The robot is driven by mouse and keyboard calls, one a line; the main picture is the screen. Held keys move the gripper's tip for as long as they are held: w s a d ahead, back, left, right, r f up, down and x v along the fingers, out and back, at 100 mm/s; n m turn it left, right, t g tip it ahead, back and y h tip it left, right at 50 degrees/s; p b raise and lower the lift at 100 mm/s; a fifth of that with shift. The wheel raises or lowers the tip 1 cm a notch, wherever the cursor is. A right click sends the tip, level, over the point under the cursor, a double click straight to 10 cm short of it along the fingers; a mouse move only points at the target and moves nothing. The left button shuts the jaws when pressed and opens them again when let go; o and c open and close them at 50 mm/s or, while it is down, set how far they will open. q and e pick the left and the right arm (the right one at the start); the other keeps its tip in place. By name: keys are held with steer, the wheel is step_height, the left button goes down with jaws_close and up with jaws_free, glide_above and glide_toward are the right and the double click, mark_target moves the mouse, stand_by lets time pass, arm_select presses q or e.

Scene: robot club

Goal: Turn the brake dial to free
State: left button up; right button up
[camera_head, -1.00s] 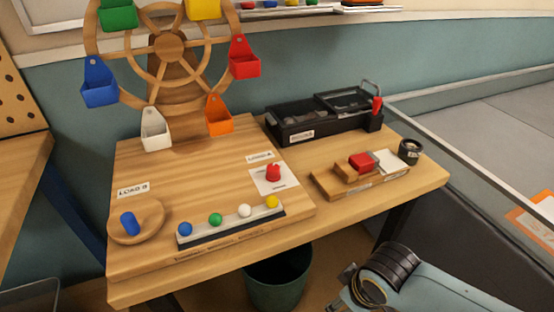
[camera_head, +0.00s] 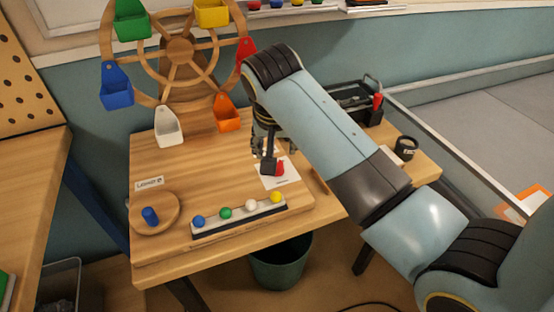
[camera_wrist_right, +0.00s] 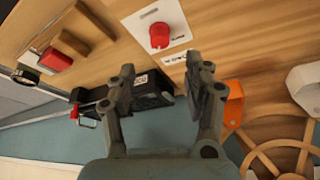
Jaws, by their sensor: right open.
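A red knob (camera_head: 281,168) sits on a white card (camera_head: 285,180) on the wooden board; it also shows in the right wrist view (camera_wrist_right: 159,36). A blue knob (camera_head: 150,215) stands on a round wooden disc (camera_head: 170,222) at the board's left. The printed labels are too small to read surely, so I cannot tell by them which is the brake dial. My right gripper (camera_head: 264,160) is at the red knob, partly hiding it in the head view. In the right wrist view the gripper (camera_wrist_right: 160,66) is open and empty, its fingertips just short of the knob. My left gripper is not in view.
A wooden wheel (camera_head: 180,50) with coloured buckets stands behind. A rail (camera_head: 240,218) with coloured balls lies along the board's front. A black box (camera_wrist_right: 145,92) and a wooden stepped block with a red piece (camera_wrist_right: 57,60) are nearby. A bin (camera_head: 280,265) stands below.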

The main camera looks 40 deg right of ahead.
steer(key=b+x, duration=0.1)
steer(key=x, duration=0.8)
